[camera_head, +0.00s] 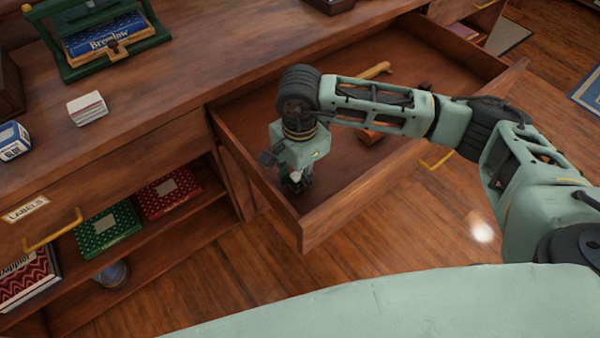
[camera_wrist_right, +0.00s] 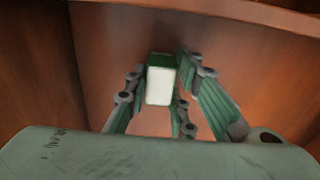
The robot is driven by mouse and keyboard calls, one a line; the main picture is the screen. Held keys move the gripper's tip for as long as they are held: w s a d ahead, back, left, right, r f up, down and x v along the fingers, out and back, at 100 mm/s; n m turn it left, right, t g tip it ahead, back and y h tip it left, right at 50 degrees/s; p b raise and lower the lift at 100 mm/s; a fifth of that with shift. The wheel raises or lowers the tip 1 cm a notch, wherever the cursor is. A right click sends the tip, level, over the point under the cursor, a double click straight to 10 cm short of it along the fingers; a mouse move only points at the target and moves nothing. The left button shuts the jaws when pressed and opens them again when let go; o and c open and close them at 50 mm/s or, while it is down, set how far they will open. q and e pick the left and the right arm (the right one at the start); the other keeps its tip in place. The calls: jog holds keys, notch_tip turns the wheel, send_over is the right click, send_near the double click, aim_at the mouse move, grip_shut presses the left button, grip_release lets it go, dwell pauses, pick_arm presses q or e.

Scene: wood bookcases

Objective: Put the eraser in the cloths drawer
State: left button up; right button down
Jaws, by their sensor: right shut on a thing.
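My right gripper (camera_head: 297,182) points down inside the open wooden drawer (camera_head: 340,218), near its front left corner. In the right wrist view the fingers (camera_wrist_right: 163,72) are shut on the eraser (camera_wrist_right: 160,85), a small block with a white face and a green edge. The eraser is mostly hidden by the gripper in the head view. The drawer's floor lies below it; I cannot tell whether they touch. No label on the open drawer can be read from here. My left gripper is not in view.
The drawer also holds a yellowish-handled tool (camera_head: 376,70) and a small orange-brown block (camera_head: 370,136). A closed drawer marked LABELS (camera_head: 25,209) is at left. A green box (camera_head: 108,230) and a red box (camera_head: 168,192) sit on the shelf below.

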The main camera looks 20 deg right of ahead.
jog(key=shift+f, duration=0.1)
jog(key=c, duration=1.5)
grip_release()
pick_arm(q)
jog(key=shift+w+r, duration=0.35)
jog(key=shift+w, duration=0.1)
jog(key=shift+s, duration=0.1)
